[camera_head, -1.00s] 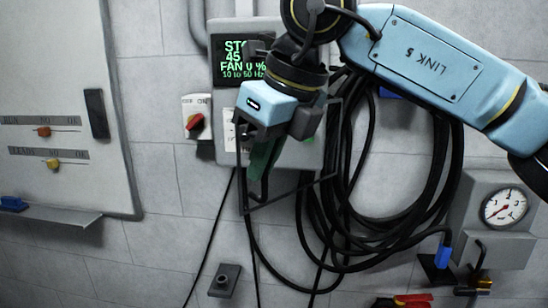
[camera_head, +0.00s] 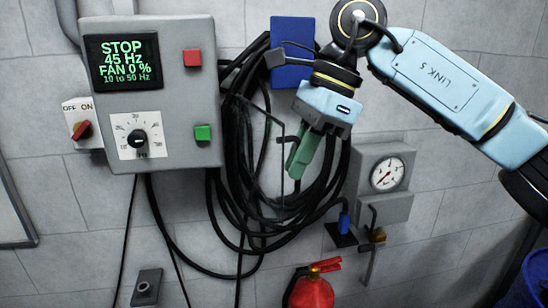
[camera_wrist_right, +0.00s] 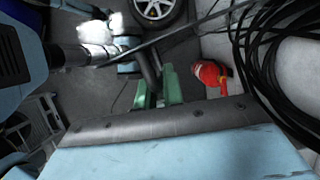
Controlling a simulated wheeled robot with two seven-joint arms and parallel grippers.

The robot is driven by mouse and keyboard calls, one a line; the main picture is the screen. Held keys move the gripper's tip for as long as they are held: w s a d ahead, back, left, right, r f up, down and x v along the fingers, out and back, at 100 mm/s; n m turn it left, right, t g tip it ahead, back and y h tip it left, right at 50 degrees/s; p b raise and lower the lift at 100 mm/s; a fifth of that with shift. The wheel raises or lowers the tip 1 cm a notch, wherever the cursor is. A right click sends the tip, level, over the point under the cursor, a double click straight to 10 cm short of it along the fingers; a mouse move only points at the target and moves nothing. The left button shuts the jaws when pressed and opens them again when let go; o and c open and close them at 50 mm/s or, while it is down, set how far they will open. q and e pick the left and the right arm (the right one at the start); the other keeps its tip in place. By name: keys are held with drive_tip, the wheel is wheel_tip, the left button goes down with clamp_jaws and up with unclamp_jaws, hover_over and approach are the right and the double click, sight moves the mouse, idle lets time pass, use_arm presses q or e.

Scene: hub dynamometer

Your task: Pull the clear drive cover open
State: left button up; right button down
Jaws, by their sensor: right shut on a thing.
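The clear drive cover (camera_head: 282,160) is a see-through panel with a thin dark frame. In the head view it stands swung out to the right of the grey drive box (camera_head: 175,100), seen nearly edge-on, and its outline is hard to tell from the cables. The box front is uncovered, with its display, red and green buttons and dial in plain sight. My right gripper (camera_head: 294,174) has green fingers pointing down and is shut at the cover's free edge; the exact grip is partly hidden. The green fingers also show in the wrist view (camera_wrist_right: 158,95). My left gripper is not in view.
Looped black cables (camera_head: 235,190) hang behind the cover. A pressure gauge box (camera_head: 397,205) is on the wall to the right, and a red fire extinguisher (camera_head: 312,291) is below. A red-handled switch (camera_head: 82,130) sits left of the drive.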

drive_tip(key=shift+w+d+p, duration=0.35)
drive_tip(key=shift+w+d, duration=1)
drive_tip(key=shift+d, duration=0.15)
drive_tip(key=c, duration=1.5)
unclamp_jaws()
drive_tip(key=shift+a, duration=0.1)
drive_tip(key=v, duration=1.3)
drive_tip(key=shift+r+p, duration=0.25)
drive_tip(key=shift+p, duration=0.05)
